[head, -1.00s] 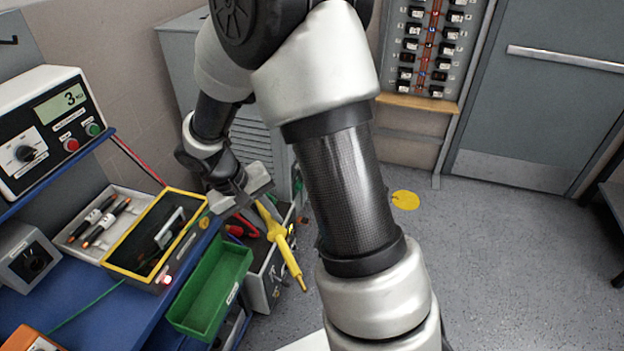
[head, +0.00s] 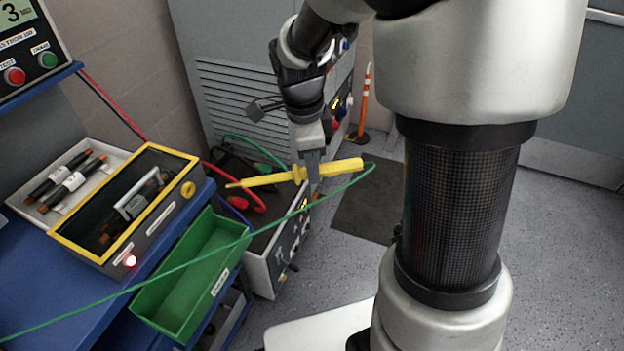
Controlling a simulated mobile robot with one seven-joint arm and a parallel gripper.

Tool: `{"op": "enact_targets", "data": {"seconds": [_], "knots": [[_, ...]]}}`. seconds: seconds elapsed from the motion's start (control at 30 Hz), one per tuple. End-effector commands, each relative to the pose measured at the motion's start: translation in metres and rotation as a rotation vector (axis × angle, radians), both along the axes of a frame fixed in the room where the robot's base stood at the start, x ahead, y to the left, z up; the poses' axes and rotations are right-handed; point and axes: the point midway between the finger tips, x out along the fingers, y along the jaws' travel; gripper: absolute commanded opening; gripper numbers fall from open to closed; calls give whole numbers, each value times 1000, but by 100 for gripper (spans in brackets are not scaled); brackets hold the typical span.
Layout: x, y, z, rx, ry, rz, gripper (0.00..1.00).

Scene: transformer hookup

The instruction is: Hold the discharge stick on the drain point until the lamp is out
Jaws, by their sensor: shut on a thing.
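The yellow discharge stick (head: 332,171) lies nearly level in my gripper (head: 312,178), which is shut on it. Its thin tip points left, towards the yellow-rimmed box (head: 75,247). A round yellow fitting (head: 188,190) on the box's right end looks like the drain point. The tip ends to the right of this fitting, apart from it in the picture. A green lead runs from the stick's right end down to the left.
An empty green bin (head: 190,280) hangs at the bench (head: 45,300) edge below the box. A louvred grey cabinet (head: 235,90) stands further back. An orange-and-white post (head: 365,100) stands beside it.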

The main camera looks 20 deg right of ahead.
Motion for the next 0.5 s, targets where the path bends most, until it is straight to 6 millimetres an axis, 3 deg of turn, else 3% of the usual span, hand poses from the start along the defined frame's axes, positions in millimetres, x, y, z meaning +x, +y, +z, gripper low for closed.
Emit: {"op": "enact_targets", "data": {"seconds": [0.23, 0.5], "knots": [[2, 11, -1, -2, -8, -28, 0], [6, 37, -4, -4, -7, -24, 0]]}}
